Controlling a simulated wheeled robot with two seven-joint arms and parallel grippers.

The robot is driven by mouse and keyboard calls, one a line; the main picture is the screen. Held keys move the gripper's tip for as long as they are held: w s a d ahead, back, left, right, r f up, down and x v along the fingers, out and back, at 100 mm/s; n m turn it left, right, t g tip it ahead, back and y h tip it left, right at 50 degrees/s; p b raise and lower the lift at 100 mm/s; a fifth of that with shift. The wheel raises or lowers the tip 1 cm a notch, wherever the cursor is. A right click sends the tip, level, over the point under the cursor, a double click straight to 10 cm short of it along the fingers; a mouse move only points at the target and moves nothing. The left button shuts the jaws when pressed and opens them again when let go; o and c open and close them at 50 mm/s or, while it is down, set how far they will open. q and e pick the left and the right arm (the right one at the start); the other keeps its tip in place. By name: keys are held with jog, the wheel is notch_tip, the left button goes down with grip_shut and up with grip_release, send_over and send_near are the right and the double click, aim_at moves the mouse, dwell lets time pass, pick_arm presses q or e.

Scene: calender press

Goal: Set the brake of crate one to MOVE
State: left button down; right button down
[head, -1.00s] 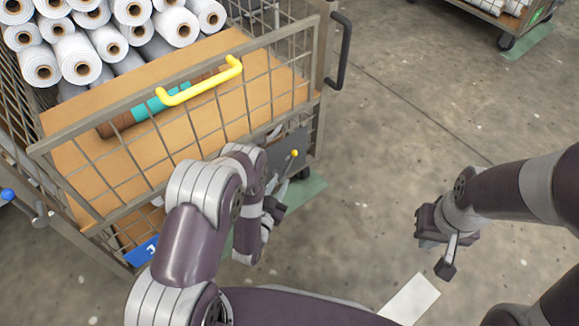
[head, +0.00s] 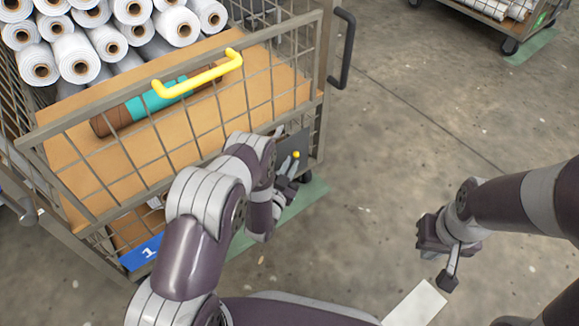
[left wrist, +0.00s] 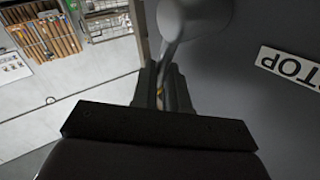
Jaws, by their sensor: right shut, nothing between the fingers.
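Crate one is a wire-mesh cart (head: 170,150) with a blue label (head: 145,254) marked 1. Its brake shows a yellow knob (head: 296,154) in front of a dark plate at the lower right of the front. My left gripper (head: 286,184) is at the brake, just below the knob. In the left wrist view a grey lever (left wrist: 185,22) reaches down to the fingers (left wrist: 162,88), with a small yellow bit between them. Whether they grip it is unclear. An upside-down label (left wrist: 290,65), partly cut off, reads STOP. My right gripper (head: 446,276) is shut and empty over the floor.
The crate carries white rolls (head: 80,58) and a brown and teal roll (head: 140,108) behind a yellow handle (head: 198,76). A black handle (head: 345,50) sticks out at its right. Another cart (head: 490,18) stands at the back right. The floor between is clear.

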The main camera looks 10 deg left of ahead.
pick_arm(q)
jog(key=g+p, duration=0.1)
jog(key=w+m+g+p, duration=0.1)
jog(key=p, duration=0.1)
jog(key=shift+d+f+y, duration=0.3)
jog(key=shift+d, duration=0.05)
jog(key=c, duration=1.4)
grip_release()
jog(key=p+v, duration=0.6)
jog(key=v, duration=0.6)
jog(key=shift+s, duration=0.35)
jog(key=shift+w+r, duration=0.1)
jog(key=shift+r, duration=0.05)
